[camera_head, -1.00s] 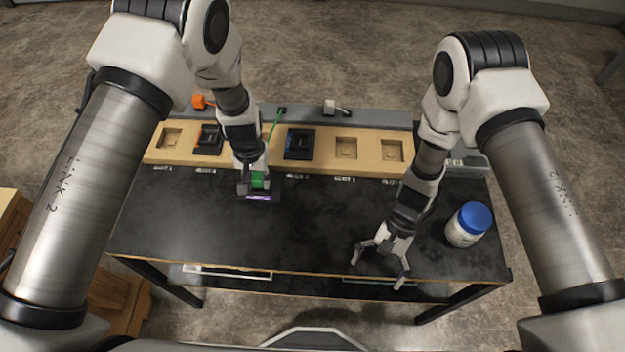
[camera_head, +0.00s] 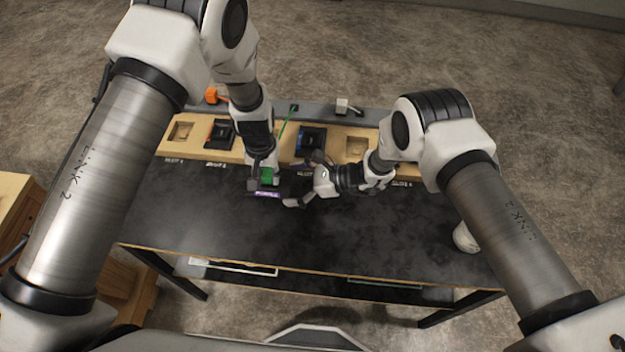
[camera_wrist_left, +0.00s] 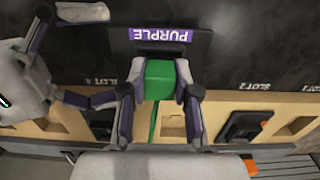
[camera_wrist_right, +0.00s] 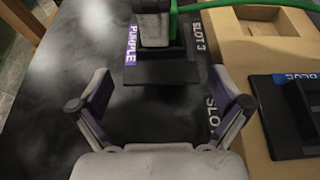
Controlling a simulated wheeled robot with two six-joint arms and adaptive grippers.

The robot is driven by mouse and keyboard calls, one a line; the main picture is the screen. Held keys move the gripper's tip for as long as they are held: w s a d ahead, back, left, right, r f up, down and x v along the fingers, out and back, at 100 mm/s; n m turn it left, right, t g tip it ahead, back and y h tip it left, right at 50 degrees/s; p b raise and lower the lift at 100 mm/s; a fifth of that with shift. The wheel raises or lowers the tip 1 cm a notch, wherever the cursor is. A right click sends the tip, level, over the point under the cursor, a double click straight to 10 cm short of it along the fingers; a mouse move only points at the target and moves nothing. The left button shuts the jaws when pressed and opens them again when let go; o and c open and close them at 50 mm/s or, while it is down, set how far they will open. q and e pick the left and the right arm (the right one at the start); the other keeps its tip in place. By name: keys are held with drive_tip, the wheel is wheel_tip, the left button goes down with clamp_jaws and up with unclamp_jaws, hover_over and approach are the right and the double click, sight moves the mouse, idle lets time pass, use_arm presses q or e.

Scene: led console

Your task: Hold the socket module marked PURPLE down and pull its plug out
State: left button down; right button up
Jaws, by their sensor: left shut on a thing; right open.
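The socket module marked PURPLE (camera_wrist_left: 187,46) is a dark flat plate with a purple label, lying on the black table top in front of the wooden rack. It also shows in the right wrist view (camera_wrist_right: 160,72). A green plug (camera_wrist_left: 158,80) with a green cord stands on it. My left gripper (camera_wrist_left: 160,88) is shut on the green plug; in the head view it (camera_head: 264,178) is above the module. My right gripper (camera_head: 300,184) is open and empty beside the module's right side. In the right wrist view its fingers (camera_wrist_right: 160,100) point toward the module's edge without visible contact.
The wooden rack (camera_head: 232,152) holds a BLUE module (camera_wrist_right: 285,115) and another dark module (camera_head: 221,133); other recesses are empty. Orange (camera_head: 212,96) and white (camera_head: 343,105) plugs lie behind. A white jar (camera_head: 465,238) stands at the right. The table front is clear.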

sight(267, 174)
drive_tip(key=x, duration=0.3)
drive_tip(key=shift+a+f, duration=0.15)
drive_tip(key=shift+a, duration=0.05)
drive_tip(key=c, duration=1.1)
drive_tip(key=shift+s, duration=0.1)
use_arm(q)
drive_tip(key=shift+r, duration=2.95)
use_arm(e)
drive_tip(key=shift+s+f, duration=0.1)
drive_tip(key=shift+f, duration=0.1)
